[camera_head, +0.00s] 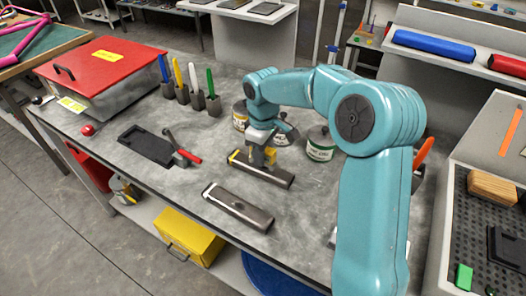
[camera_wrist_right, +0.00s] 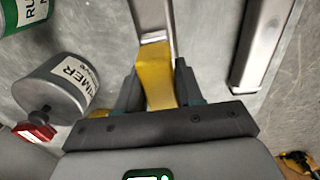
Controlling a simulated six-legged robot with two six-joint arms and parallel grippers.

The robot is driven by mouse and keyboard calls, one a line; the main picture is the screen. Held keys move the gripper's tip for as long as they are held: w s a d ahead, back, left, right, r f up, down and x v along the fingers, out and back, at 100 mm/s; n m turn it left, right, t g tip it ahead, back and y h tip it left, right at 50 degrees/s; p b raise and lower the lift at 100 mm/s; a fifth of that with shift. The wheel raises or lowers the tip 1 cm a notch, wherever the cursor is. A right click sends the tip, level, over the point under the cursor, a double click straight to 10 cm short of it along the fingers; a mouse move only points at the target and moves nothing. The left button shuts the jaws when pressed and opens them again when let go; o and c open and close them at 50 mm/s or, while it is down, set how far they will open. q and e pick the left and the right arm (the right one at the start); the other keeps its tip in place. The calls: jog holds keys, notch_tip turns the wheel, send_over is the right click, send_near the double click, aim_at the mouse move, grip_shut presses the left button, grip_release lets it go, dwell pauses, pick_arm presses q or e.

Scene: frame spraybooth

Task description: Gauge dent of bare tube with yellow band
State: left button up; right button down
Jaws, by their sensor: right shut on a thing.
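The bare tube with the yellow band (camera_head: 281,178) lies on the grey bench in the head view, its yellow band near its left end. The yellow band is hidden in the wrist view. My left gripper is not in view.
A second bare tube (camera_head: 238,206) lies nearer the bench's front edge. Labelled pots (camera_head: 319,146) stand behind the banded tube. A red-handled tool (camera_head: 187,157) lies by a black tray (camera_head: 146,146). A red-lidded box (camera_head: 100,68) is at far left. Clear bench lies left of the second tube.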

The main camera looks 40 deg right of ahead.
jog(key=shift+f+b, duration=0.35)
jog(key=shift+f, duration=0.15)
jog(key=shift+f, duration=0.1)
jog(key=c, duration=0.6)
grip_release()
jog(key=shift+c, duration=0.2)
notch_tip(320, 180, up, 8)
jog(key=p, duration=0.6)
jog(key=shift+f, duration=0.2)
jog(key=shift+d+r, duration=0.1)
jog(key=shift+r, duration=0.2)
